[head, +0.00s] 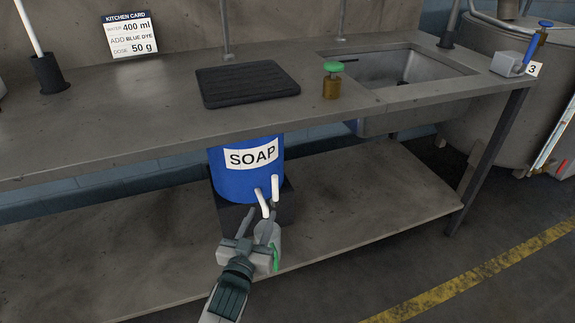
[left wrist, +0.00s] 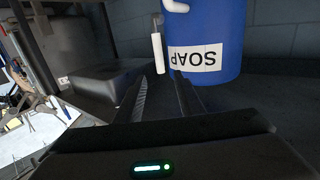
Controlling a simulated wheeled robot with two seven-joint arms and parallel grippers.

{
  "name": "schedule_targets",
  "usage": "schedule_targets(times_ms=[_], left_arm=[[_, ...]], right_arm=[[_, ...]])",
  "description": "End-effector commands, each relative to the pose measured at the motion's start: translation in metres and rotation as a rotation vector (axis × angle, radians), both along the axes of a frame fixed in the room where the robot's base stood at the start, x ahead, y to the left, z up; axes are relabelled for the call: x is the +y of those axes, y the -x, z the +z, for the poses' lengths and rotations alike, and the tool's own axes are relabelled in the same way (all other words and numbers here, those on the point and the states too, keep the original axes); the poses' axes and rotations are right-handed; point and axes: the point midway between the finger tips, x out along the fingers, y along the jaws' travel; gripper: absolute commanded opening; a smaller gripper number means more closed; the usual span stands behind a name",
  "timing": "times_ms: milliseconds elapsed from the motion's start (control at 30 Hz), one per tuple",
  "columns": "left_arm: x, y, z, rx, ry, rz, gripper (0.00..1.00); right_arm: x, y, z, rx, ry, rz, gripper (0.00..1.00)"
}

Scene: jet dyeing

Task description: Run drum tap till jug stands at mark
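The blue soap drum (head: 240,185) sits on a dark stand (head: 288,205) on the lower shelf; it shows upside down in the left wrist view (left wrist: 230,30). Its white tap (head: 262,203) sticks out at the front, with a white upright piece (head: 275,187) beside it; white tap parts also show in the left wrist view (left wrist: 157,52). My left gripper (head: 258,222) is open just in front of and below the tap, its fingers apart. A grey rounded shape with a green strip is partly hidden at the gripper; I cannot tell whether it is the jug. My right gripper is out of view.
The lower shelf (head: 375,195) is clear to the right.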

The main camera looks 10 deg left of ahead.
Motion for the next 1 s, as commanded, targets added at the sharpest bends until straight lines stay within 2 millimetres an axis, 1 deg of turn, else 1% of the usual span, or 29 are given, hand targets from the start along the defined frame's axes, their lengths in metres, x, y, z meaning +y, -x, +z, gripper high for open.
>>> schedule_targets(times_ms=[133, 467, 667, 867, 1000], left_arm=[[0.001, -0.007, 0.006, -0.022, 0.000, 0.003, 0.35], [0.001, -0.007, 0.006, -0.023, -0.001, 0.003, 0.35], [0.001, -0.014, 0.006, -0.023, -0.001, 0.002, 0.35], [0.001, -0.034, 0.006, -0.024, -0.002, 0.002, 0.35], [0.001, -0.056, 0.006, -0.025, -0.003, 0.002, 0.35]], right_arm=[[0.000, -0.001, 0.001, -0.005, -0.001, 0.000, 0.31], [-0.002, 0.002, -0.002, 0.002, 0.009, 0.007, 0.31], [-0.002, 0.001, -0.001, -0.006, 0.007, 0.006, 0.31], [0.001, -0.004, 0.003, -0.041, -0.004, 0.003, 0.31], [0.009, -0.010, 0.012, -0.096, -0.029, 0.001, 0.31]])
